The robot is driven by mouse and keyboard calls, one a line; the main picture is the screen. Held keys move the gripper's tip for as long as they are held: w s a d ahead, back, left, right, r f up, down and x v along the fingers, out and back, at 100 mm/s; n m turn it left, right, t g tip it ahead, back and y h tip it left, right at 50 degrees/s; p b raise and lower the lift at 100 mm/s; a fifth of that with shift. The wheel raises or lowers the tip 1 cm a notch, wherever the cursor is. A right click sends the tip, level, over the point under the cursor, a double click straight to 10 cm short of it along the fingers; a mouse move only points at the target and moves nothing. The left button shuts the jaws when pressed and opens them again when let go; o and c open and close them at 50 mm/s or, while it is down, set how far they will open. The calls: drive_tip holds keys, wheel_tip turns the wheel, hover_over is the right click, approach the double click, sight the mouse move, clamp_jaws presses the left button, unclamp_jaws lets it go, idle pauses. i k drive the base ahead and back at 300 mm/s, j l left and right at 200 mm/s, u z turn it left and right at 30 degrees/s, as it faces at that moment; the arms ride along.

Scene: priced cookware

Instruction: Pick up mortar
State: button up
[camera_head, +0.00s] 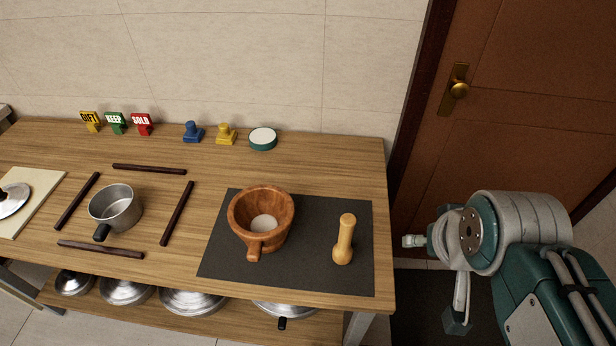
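The mortar (276,206) is a brown wooden bowl with a short handle pointing toward the front. It stands upright on a dark grey mat (310,268), and a pale round patch shows inside it. My arm reaches in from the right side of the picture. My gripper (432,282) is off the table's right edge, well to the right of the mat and away from the mortar. Its fingers are only partly visible, and they appear spread apart with nothing between them.
A metal saucepan (117,206) sits inside dark wooden bars on the left. Signs, blue (193,132) and yellow (226,134) stamps and a round green-white pad (263,139) line the back edge. Metal lids lie on the lower shelf. A brown door (520,110) stands right of the table.

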sight(262, 217)
drive_tip(key=k+j+u, duration=0.15)
drive_tip(key=u, duration=0.25)
drive_tip(key=k+j+u, duration=0.15)
drive_tip(key=j+u, duration=0.7)
drive_tip(key=u, duration=0.15)
drive_tip(key=i+l, duration=0.05)
